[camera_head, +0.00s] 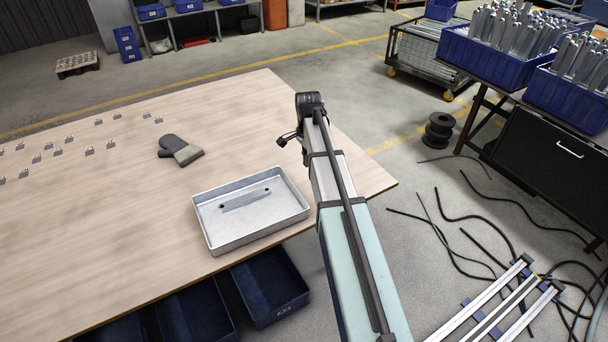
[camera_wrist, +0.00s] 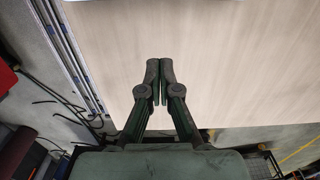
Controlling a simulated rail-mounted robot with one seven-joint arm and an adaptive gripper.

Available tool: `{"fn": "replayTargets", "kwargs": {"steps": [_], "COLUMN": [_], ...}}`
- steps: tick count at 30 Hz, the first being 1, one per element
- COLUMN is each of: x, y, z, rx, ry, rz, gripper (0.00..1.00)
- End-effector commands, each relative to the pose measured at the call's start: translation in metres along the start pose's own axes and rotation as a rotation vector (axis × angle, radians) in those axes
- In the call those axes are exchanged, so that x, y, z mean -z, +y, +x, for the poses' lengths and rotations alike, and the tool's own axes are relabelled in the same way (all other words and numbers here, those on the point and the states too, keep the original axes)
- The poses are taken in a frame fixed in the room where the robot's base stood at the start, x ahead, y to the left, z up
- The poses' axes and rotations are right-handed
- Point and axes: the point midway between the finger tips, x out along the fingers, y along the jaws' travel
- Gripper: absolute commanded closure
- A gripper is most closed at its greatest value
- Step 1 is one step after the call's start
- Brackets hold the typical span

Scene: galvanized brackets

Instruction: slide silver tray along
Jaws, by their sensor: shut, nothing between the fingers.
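The silver tray (camera_head: 207,224) is a shallow rectangular metal tray near the front right edge of the wooden table (camera_head: 90,255). A pale metal bracket or handle-like piece (camera_head: 246,199) lies inside it. In the head view my gripper (camera_head: 285,139) is to the right of and beyond the tray, apart from it, and is partly hidden by my arm. In the wrist view my gripper (camera_wrist: 157,102) is shut and empty, its fingertips over the bare table top (camera_wrist: 220,60). The tray is not in the wrist view.
Several small metal brackets (camera_head: 58,152) are spread over the table's left. Blue bins (camera_head: 270,288) sit under the front edge. Bare table surrounds the tray to the left. Cables lie on the floor at right.

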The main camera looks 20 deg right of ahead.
Motion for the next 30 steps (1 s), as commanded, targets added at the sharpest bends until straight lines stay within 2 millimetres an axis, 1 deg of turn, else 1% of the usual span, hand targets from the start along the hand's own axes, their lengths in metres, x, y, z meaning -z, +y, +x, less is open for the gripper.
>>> {"fn": "replayTargets", "kwargs": {"steps": [5,18,21,24,30], "x": [-0.001,-0.001,-0.019,-0.029,-0.04], "y": [0.001,0.0,0.001,0.001,0.0], "z": [0.019,0.098,0.094,0.095,0.096], "rx": [-0.002,-0.003,0.0,0.0,0.0], "ry": [-0.002,-0.003,-0.002,-0.001,-0.001], "rz": [-0.001,0.0,-0.003,-0.001,-0.001], "gripper": [1.0,1.0,1.0,1.0,1.0]}}
